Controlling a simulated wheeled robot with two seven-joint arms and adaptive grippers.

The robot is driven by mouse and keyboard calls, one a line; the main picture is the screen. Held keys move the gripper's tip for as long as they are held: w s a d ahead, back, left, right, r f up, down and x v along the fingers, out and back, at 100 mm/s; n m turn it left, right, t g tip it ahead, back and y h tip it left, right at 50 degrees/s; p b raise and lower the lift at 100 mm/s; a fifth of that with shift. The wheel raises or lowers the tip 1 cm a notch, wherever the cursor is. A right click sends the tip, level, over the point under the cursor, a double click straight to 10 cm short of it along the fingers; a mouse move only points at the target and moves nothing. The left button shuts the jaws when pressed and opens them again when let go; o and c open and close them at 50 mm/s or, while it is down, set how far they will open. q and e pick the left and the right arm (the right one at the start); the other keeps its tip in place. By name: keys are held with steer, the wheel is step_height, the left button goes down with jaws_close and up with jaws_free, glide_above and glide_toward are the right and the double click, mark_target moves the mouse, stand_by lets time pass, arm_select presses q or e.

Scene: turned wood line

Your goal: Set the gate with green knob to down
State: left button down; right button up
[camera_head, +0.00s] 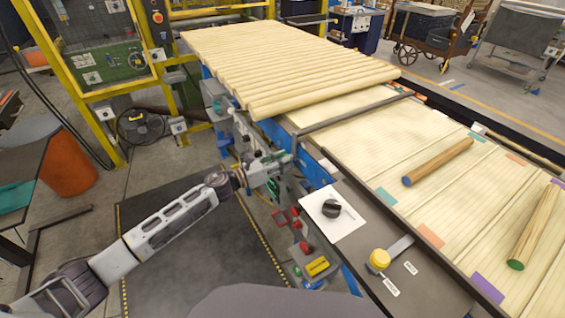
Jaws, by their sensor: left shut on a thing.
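A grey gate bar (350,116) crosses the line just below the row of pale rods, raised above the board surface, with its near end bent down at the line's left edge. My left gripper (284,167) is at that near end, beside the line, with its jaws shut on the gate's handle. A small patch of green shows at the jaws; the knob itself is mostly hidden by the fingers. My right gripper is not in view.
Two rods, blue-ended (437,162) and green-ended (535,228), lie on the boards.

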arm_select(q)
steer(key=shift+f, duration=0.35)
steer(key=c, duration=1.4)
jaws_free()
steer(key=o, duration=0.3)
steer(key=shift+r, duration=0.1)
steer(key=v, duration=1.2)
steer(key=shift+a, duration=0.15)
